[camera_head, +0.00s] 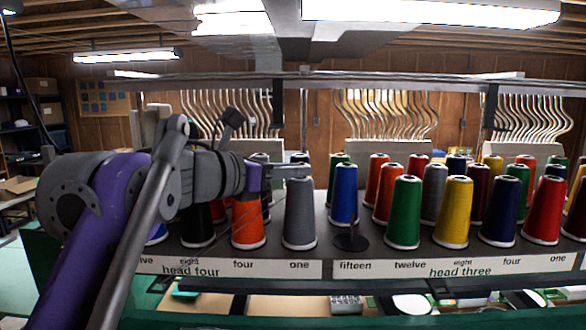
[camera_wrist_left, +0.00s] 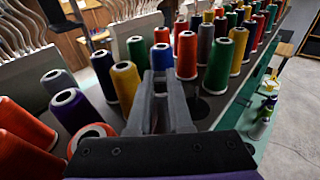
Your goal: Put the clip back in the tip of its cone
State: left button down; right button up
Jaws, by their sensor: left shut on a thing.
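My left gripper (camera_head: 304,170) comes in from the left and reaches level across the tip of a grey cone (camera_head: 299,215) on the front row above the label "one". I cannot tell whether it touches the cone. In the left wrist view the two dark fingers (camera_wrist_left: 160,76) point away from me, close together. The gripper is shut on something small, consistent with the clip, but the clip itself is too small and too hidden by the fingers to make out. The grey cone is hidden behind the fingers in the left wrist view. My right gripper is not in view.
An empty black spindle base (camera_head: 351,241) stands right of the grey cone, with a blue cone (camera_head: 344,193) behind it. An orange cone (camera_head: 248,225) is close on the left, a green cone (camera_head: 404,212) farther right. A metal rail (camera_head: 420,84) runs above.

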pick_arm(q)
jog(key=c, duration=0.8)
grip_release()
jog(key=shift+f, duration=0.1)
jog(key=shift+o, duration=0.2)
